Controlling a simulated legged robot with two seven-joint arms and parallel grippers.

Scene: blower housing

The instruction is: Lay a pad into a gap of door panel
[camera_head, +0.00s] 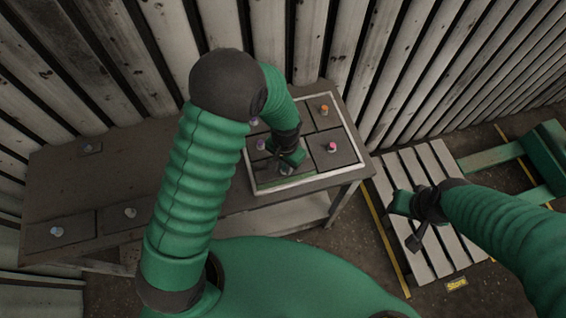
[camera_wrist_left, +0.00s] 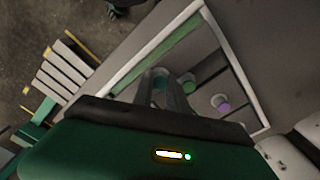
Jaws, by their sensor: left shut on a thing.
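The door panel (camera_head: 343,177) is a pale-framed rectangle on the workbench. It holds grey pads with coloured knobs, including a pad with an orange knob (camera_head: 324,109) and one with a pink knob (camera_head: 332,147). A purple knob (camera_head: 261,145) shows left of my left gripper (camera_head: 286,165). This gripper is low over the panel's front part, shut on a pad by its teal knob (camera_wrist_left: 160,78). A green strip of the gap (camera_head: 285,183) shows at the panel's front edge. Whether the held pad touches the gap floor is hidden. My right gripper (camera_head: 413,226) is over the slatted pallet; its jaws are unclear.
A slatted wall stands behind. The pallet (camera_head: 433,165) lies on the floor at right, beside green beams (camera_head: 492,160).

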